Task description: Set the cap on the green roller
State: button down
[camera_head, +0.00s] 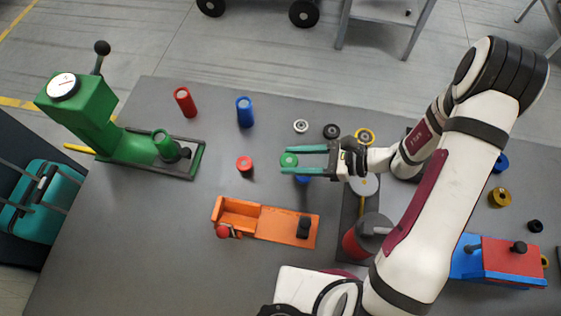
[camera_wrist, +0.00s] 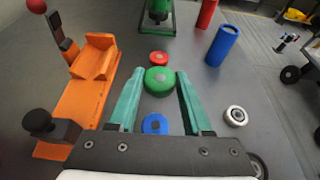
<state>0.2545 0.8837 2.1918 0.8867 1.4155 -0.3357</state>
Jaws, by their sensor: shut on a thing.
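My gripper (camera_head: 284,160) is shut on a round green cap (camera_head: 288,160) with a grey centre, held between the two teal fingertips. In the wrist view the green cap (camera_wrist: 160,81) shows at the tips of the gripper (camera_wrist: 159,84). The green roller (camera_head: 163,141) stands on the base of the green press at the left, apart from my gripper. In the wrist view the green roller (camera_wrist: 159,8) is partly cut off at the top edge. Whether the cap is clear of the table is hard to tell.
A red cap (camera_head: 245,165) and a blue cap (camera_head: 302,179) lie near the gripper. A red roller (camera_head: 185,102) and blue roller (camera_head: 245,112) stand at the back. The orange fixture (camera_head: 264,222) is in front. The press (camera_head: 92,112) has an upright lever.

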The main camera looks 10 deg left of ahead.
jog(key=r+v, duration=0.1)
jog(key=v, duration=0.7)
jog(key=w+a+r+n+g, duration=0.1)
jog(key=w+a+n+g, duration=0.15)
jog(key=a, duration=0.65)
jog(key=w+a+n+g, duration=0.1)
jog(key=w+a, duration=0.3)
jog(key=a, duration=0.4)
jog(key=s+a+r+n+g+h, duration=0.1)
jog(key=s+a+r, duration=0.1)
jog(key=a, duration=0.8)
jog(key=s+a+r+n+g, duration=0.1)
jog(key=s+a, duration=0.3)
jog(key=a, duration=0.7)
jog(key=shift+s+r+g+h, duration=0.4)
jog(key=shift+r+g, duration=0.15)
jog(key=shift+r, duration=0.25)
jog(key=shift+a+n, duration=0.15)
jog(key=shift+n, duration=0.1)
jog(key=shift+f, duration=2.1)
jog(key=shift+f, duration=0.6)
